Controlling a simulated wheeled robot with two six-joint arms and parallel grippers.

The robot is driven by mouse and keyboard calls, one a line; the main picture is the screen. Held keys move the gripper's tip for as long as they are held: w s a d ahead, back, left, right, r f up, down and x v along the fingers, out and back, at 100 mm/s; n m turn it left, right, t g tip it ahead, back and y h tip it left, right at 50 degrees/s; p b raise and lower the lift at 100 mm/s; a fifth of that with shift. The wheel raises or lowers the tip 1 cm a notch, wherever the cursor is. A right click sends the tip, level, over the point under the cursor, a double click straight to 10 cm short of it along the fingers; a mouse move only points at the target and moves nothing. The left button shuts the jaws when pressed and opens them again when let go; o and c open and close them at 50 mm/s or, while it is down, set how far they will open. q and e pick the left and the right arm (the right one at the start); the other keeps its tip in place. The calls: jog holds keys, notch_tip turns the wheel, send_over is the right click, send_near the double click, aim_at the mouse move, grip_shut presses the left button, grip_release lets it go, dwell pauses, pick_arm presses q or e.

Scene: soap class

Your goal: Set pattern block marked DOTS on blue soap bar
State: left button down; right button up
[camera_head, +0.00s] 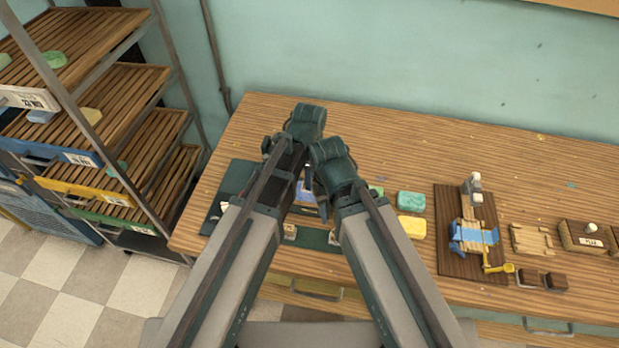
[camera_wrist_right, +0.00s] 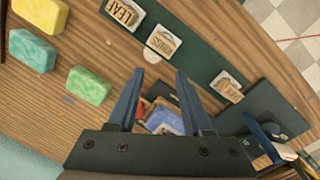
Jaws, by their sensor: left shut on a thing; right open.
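The blue soap bar (camera_wrist_right: 165,121) lies past the fingers of my right gripper in the right wrist view, with a brown edge and a small red part beside it. It shows partly in the head view (camera_head: 307,196). My right gripper (camera_wrist_right: 158,76) is open, with nothing seen between its fingers. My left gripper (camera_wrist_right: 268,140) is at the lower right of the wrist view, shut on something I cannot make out. A block marked LEAF (camera_wrist_right: 124,13), a second block (camera_wrist_right: 165,41) and a third (camera_wrist_right: 228,88) lie on the green strip. I cannot identify the DOTS block.
Green (camera_head: 411,200) and yellow (camera_head: 411,227) soap bars lie right of my arms. A dark board with a blue-topped fixture (camera_head: 473,236) stands further right. A slatted rack (camera_head: 110,120) is at left. My arms hide much of the table's middle.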

pick_arm(q)
jog(key=shift+f+b, duration=0.3)
jog(key=shift+f, duration=0.05)
pick_arm(e)
jog(key=shift+f, duration=0.35)
pick_arm(q)
jog(key=shift+c, duration=1.3)
grip_release()
jog(key=shift+r, duration=0.1)
pick_arm(e)
jog(key=shift+r, duration=0.1)
pick_arm(q)
jog(key=shift+r+p, duration=2.95)
jog(key=shift+p, duration=0.15)
pick_arm(e)
notch_tip(320, 180, up, 6)
jog(key=shift+f, duration=0.1)
pick_arm(q)
jog(key=shift+s+f, duration=0.1)
pick_arm(e)
jog(key=shift+s, duration=0.1)
